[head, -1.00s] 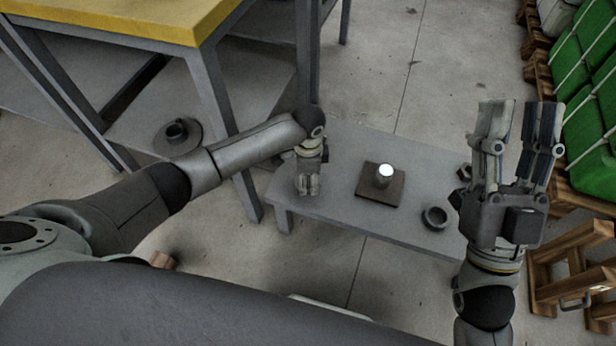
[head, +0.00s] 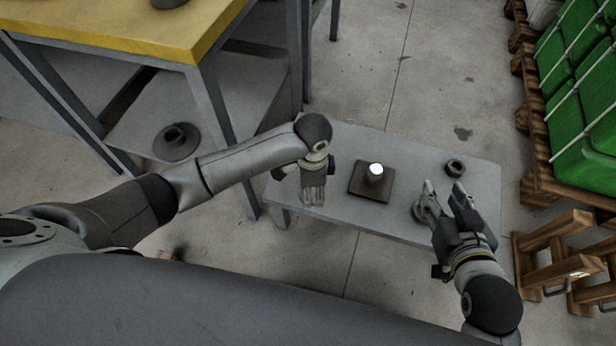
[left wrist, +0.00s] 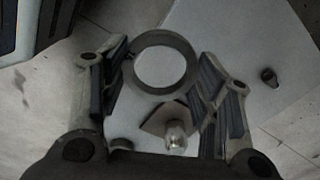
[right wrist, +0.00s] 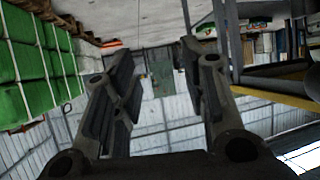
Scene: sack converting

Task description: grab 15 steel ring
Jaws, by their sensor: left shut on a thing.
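A grey steel ring (left wrist: 191,58) sits between the fingers of my left gripper (left wrist: 165,55) in the left wrist view, and the gripper is shut on it. In the head view my left gripper (head: 312,202) hangs over the left part of the low grey table (head: 345,220); the ring is not clear there. A post (head: 375,173) with a bright top stands upright on a square plate (head: 362,190), right of that gripper. My right gripper (head: 443,190) is open over the table's right side. A round dark part (head: 418,212) is partly hidden behind its fingers.
A dark hex nut (head: 454,167) lies at the table's back right. A yellow-topped bench (head: 120,25) stands at the left, with a flanged part (head: 176,142) on its lower shelf. Green sacks (head: 570,110) on pallets and a wooden stand (head: 560,250) are at the right.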

